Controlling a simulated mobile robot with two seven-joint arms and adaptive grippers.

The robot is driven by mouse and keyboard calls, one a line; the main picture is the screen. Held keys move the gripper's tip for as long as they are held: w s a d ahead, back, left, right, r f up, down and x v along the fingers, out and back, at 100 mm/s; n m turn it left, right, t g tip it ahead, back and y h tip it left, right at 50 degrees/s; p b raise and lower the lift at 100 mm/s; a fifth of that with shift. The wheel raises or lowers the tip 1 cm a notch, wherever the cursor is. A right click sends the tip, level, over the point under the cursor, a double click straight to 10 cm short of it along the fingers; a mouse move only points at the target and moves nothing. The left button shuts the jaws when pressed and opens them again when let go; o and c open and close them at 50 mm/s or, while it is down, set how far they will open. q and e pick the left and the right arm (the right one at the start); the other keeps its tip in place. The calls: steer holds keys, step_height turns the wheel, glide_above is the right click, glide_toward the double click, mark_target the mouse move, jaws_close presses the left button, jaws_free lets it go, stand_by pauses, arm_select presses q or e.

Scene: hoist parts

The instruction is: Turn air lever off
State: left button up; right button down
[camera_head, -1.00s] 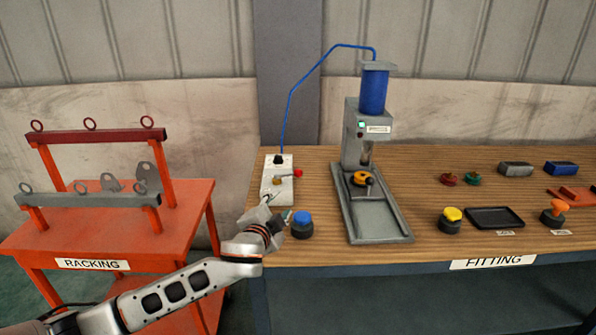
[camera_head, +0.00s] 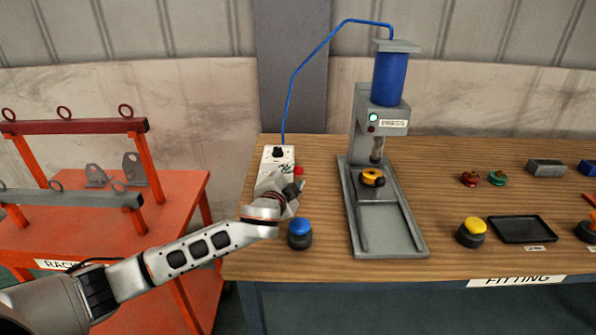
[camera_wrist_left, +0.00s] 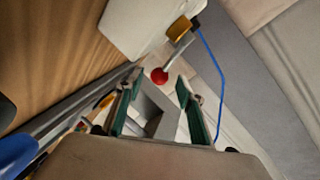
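The air lever has a red ball knob (camera_head: 298,170) and sits at the right side of a white valve box (camera_head: 279,152) at the bench's left end. My left gripper (camera_head: 292,186) is over the front part of the box, hiding it, close to the knob. In the left wrist view the red knob (camera_wrist_left: 159,75) hangs on a thin metal stem from a brass fitting (camera_wrist_left: 180,28) on the box. The green-padded fingers of the left gripper (camera_wrist_left: 158,92) are apart, with the knob just beyond and between their tips. My right gripper is out of view.
A blue button (camera_head: 300,228) stands just right of my left arm. The press (camera_head: 385,225), fed by a blue hose (camera_head: 289,85), stands further right and shows a green light. An orange racking table (camera_head: 170,190) stands left, with a gap before the bench.

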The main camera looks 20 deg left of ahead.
mark_target(296, 173)
arm_select(q)
steer(key=shift+x, duration=2.15)
jaws_close()
